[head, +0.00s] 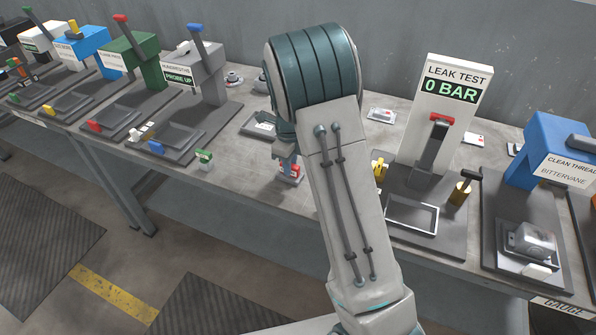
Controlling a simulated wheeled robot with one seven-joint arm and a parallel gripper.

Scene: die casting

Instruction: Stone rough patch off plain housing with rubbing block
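My gripper (287,160) points down over the middle of the bench, partly hidden by my arm. A small red-and-white object (291,172) is right at its fingertips. I cannot tell whether the fingers hold it or are only close to it. A grey metal part that looks like a housing (533,240) sits on the blue station's plate at the right. Its rough patch cannot be made out. I cannot tell which object is the rubbing block.
The leak test stand (447,110) reads 0 BAR, with an empty white-edged frame (411,214) before it. The blue clean thread station (557,150) is at the right. Several lever stations, including a green one (135,55), line the left. A small green-and-white block (204,157) stands near the bench's front edge.

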